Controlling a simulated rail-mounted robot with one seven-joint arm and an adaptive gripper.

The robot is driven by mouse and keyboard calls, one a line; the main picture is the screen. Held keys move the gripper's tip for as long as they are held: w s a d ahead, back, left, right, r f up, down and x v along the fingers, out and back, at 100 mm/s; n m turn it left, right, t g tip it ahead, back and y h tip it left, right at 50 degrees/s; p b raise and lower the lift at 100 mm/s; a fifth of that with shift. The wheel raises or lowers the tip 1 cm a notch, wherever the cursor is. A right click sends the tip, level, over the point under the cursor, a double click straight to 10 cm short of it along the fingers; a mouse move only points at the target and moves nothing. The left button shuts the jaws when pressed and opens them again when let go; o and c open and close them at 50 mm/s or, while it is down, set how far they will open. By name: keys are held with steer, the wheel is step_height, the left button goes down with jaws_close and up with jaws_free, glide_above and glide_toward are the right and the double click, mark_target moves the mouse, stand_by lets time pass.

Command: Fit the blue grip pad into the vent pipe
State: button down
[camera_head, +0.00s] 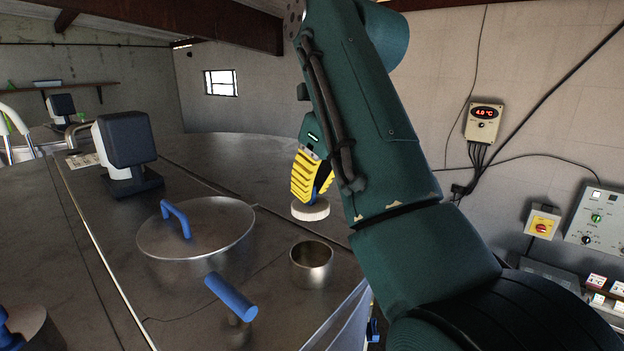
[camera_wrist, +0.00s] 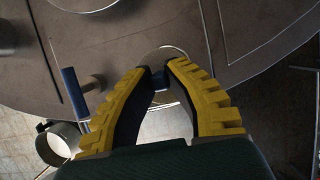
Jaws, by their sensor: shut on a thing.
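My gripper (camera_head: 312,178), with yellow ribbed fingers, is shut on the blue grip pad's grip, a small dark blue piece between the fingertips in the wrist view. The pad's pale round disc (camera_head: 310,210) hangs below the fingers, roughly level, and also shows in the wrist view (camera_wrist: 166,122). The vent pipe (camera_head: 311,268) is a short, open metal cylinder standing on the tank top, nearer the camera than the pad. It shows at lower left in the wrist view (camera_wrist: 45,150). The pad is apart from the pipe. The fingers partly hide the grip.
A round lid (camera_head: 205,238) with a blue handle lies left of the pipe. A blue bar handle (camera_head: 230,297) on a post stands in front of it. A dark boxed unit (camera_head: 127,143) stands farther left. Control boxes (camera_head: 600,218) hang on the right wall.

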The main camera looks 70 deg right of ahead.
mark_target(314, 201)
step_height(314, 201, down, 11)
steer(key=shift+r, duration=0.1)
stand_by(0.5)
steer(key=c, duration=1.1)
jaws_free()
steer(key=shift+o, duration=0.2)
steer(key=shift+r, duration=0.15)
step_height(314, 201, up, 7)
steer(key=shift+f, duration=0.1)
